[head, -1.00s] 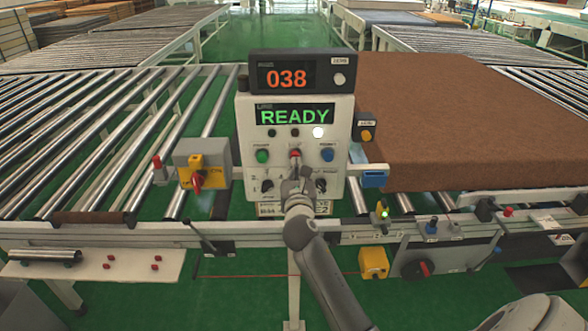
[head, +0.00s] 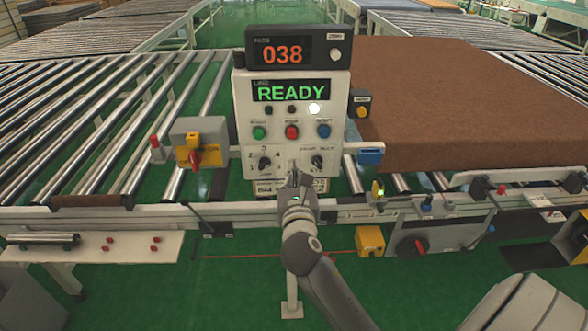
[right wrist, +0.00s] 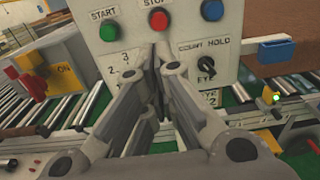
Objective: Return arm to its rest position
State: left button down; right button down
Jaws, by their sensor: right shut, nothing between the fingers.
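My right gripper (head: 295,178) is shut and empty in front of the lower part of the white control panel (head: 344,120). In the right wrist view its closed fingers (right wrist: 160,58) point at the panel, just below the red STOP button (right wrist: 158,20). I cannot tell whether the fingertips touch the panel. The panel has a green START button (head: 258,133), a red button (head: 292,132), a blue button (head: 323,131) and two black knobs. Its display (head: 291,91) reads READY, and the counter (head: 290,53) above reads 038. My left gripper does not show.
A brown mattress (head: 440,110) lies on the conveyor at right. Bare rollers (head: 90,110) fill the left. A yellow switch box (head: 200,145) stands left of the panel. A rail with knobs and a lever (head: 415,245) crosses in front. Green floor (head: 230,290) is open below.

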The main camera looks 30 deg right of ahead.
dwell(0.4)
jog(key=s+a+f+m+g+y+b, duration=0.1)
jog(key=s+a+f+m+g+y, duration=0.2)
jog(key=f, duration=1.2)
jog(key=s+a+f+m+g+y+b, duration=0.1)
jog(key=s+a+f+m+g+y, duration=0.2)
jog(key=f, duration=1.2)
jog(key=s+a+f+m+g+y+b, duration=0.1)
jog(key=s+a+f+m, duration=0.3)
jog(key=f, duration=1.1)
jog(key=s+f+m+g+b, duration=0.1)
jog(key=s+f+m+g, duration=0.1)
jog(key=s+f+m, duration=0.3)
jog(key=s+f+m+g+y+b, duration=0.1)
jog(key=s+f+m+g, duration=0.2)
jog(key=s+f+m, duration=0.3)
jog(key=s+a+f+m+g+y+b, duration=0.1)
jog(key=s+f+m, duration=0.5)
jog(key=s+f, duration=0.8)
jog(key=s+g, duration=0.1)
jog(key=s, duration=1)
jog(key=shift+s, duration=0.4)
jog(key=shift+f, duration=0.1)
